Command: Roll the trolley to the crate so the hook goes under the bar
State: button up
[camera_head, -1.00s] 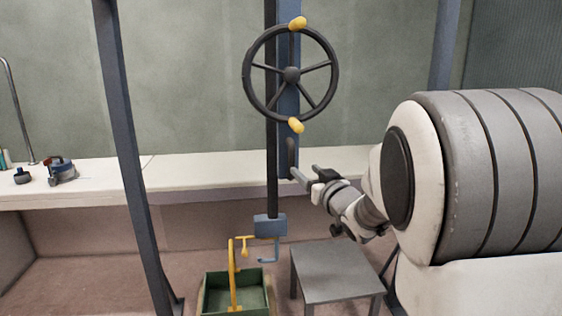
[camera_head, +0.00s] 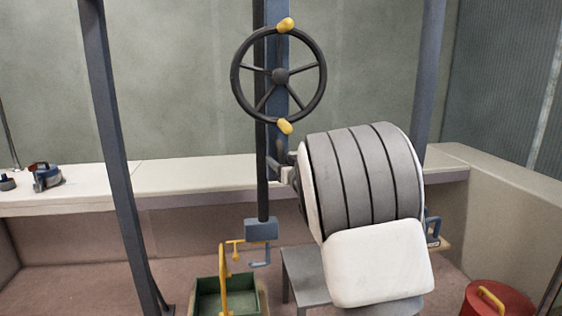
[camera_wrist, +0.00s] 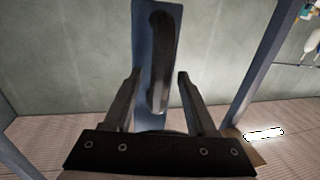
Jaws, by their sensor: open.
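The trolley's black mast (camera_head: 262,170) hangs beside a blue plate and carries a blue block (camera_head: 260,229) with a blue-grey hook (camera_head: 262,258) below. The green crate (camera_head: 258,296) stands on the floor with a yellow upright and bar (camera_head: 236,242). The hook is to the right of the yellow bar, apart from it in this view. In the wrist view, a dark upright handle (camera_wrist: 160,45) on a blue plate (camera_wrist: 142,20) shows between the fingers of my open gripper (camera_wrist: 157,78). Contact with the handle cannot be told. My arm hides most of the gripper in the head view.
A black handwheel (camera_head: 280,76) with yellow knobs is above. A grey stool (camera_head: 300,272) stands right of the crate. Dark posts (camera_head: 112,150) rise either side. A pale bench (camera_head: 180,178) runs along the wall. A red canister (camera_head: 496,303) is at lower right.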

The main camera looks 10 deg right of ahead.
grip_shut()
dwell(1.3)
